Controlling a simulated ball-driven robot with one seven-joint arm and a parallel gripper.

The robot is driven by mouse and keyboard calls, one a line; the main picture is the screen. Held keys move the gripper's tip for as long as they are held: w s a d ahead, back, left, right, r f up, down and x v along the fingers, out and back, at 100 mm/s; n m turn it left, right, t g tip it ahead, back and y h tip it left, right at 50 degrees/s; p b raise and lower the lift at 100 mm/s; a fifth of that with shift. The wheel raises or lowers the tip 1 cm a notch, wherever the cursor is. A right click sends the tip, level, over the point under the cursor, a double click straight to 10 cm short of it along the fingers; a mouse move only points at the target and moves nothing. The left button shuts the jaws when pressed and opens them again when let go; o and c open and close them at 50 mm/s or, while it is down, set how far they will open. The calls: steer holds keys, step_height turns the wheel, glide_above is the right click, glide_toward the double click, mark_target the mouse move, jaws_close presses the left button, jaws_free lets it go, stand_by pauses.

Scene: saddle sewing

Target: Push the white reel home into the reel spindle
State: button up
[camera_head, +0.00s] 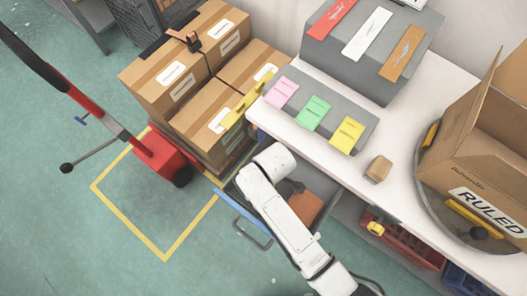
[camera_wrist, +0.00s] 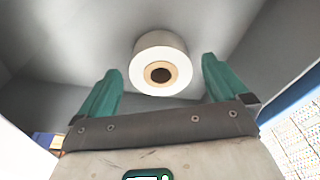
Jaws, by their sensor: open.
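The white reel (camera_wrist: 160,50) shows in the wrist view, with a tan core and a dark hole in its middle. It is ahead of my gripper (camera_wrist: 160,66), between the two teal fingers in the picture. The fingers are wide apart and open, with a visible space on each side of the reel. I cannot tell whether the fingertips reach the reel's depth. The reel spindle cannot be made out, nor how far the reel sits on it. In the head view my white arm bends down by the table's front edge, and the reel is not visible there.
Grey walls surround the reel in the wrist view. In the head view an open drawer (camera_head: 249,231) is beside my arm. The white table (camera_head: 397,142) carries a small brown block (camera_head: 378,168) and a cardboard box (camera_head: 478,150). Stacked cartons (camera_head: 194,62) and a red pallet jack (camera_head: 160,154) stand left.

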steer(key=shift+a+f, duration=0.1)
steer(key=shift+f, duration=0.85)
steer(key=c, duration=1.1)
steer(key=shift+r, duration=0.15)
steer(key=shift+c, duration=0.2)
